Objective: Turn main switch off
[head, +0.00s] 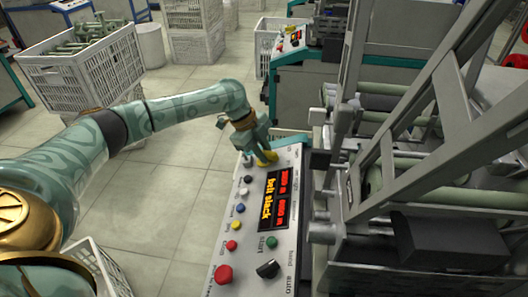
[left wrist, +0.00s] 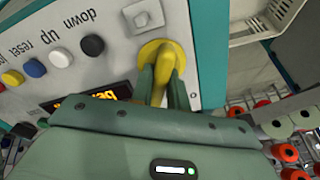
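The main switch is a yellow rotary handle (left wrist: 163,65) on a round yellow base, at the end of the control panel (head: 236,262). In the head view its yellow part (head: 267,158) shows just below my left gripper (head: 261,150). In the left wrist view my left gripper (left wrist: 161,88) has one finger on each side of the handle, close against it, and looks shut on it. The handle appears slightly slanted between the fingers. The handle's lower end is partly hidden by the gripper. My right gripper is not in view.
The panel has several coloured buttons, a red display (head: 276,198), a red knob (head: 223,274) and a black selector (head: 268,269). The winding machine's grey frame (head: 372,120) stands close on the right. White crates (head: 84,70) stand on the left; floor between is clear.

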